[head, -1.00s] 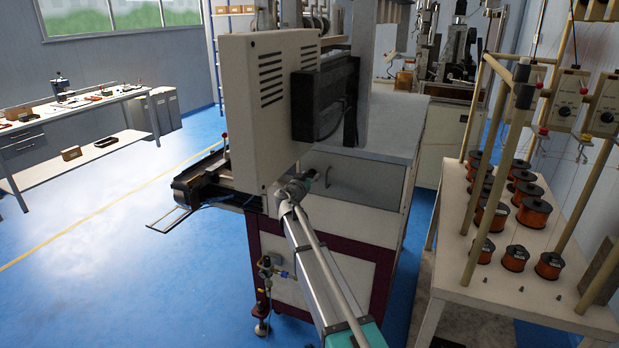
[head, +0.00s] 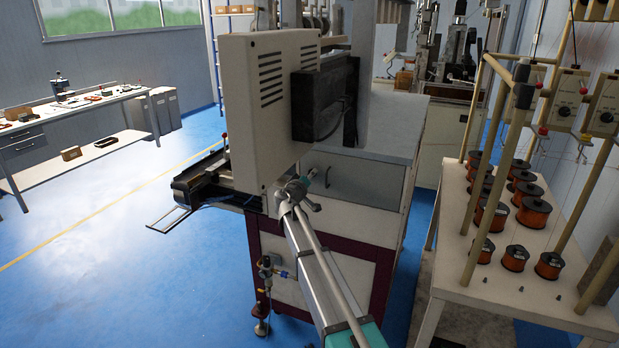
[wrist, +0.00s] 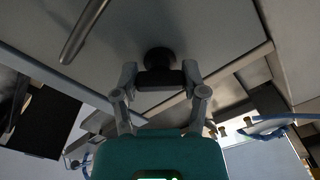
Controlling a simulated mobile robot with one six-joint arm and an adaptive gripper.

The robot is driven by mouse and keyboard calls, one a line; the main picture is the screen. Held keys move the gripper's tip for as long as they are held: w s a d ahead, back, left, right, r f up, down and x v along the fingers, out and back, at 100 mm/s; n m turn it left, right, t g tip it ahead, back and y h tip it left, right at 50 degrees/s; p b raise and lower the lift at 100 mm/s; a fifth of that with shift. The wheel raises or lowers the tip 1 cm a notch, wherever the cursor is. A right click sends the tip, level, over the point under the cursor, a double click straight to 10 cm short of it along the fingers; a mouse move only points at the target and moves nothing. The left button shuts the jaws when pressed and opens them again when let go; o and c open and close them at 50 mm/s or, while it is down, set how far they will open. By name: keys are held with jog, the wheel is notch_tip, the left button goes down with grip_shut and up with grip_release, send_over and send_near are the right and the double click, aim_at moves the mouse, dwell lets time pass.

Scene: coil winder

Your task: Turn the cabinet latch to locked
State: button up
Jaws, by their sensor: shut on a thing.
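The cabinet latch is a dark round knob (wrist: 159,58) with a dark grip bar (wrist: 160,78) in front of it, seen in the wrist view at the cabinet panel. My gripper (wrist: 160,74) is shut on the latch's bar, one finger at each end of it. The bar lies almost level across the wrist picture. The pale cabinet (head: 370,178) stands at the middle of the head view. There my gripper is mostly hidden by my wrist, close to the cabinet front, and the latch cannot be made out.
A curved metal handle (wrist: 84,30) sits on the same panel, left of the latch. A large vented box (head: 262,105) stands just left of and above my wrist. A table with copper wire spools (head: 534,212) is at right. Blue floor at left is open.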

jog(key=n, duration=0.4)
jog(key=shift+w+n, duration=0.1)
jog(key=shift+n, duration=0.3)
jog(key=n, duration=0.3)
jog(key=shift+n, duration=0.4)
jog(key=o, duration=1.2)
jog(key=shift+c, duration=0.2)
jog(key=v, duration=1.2)
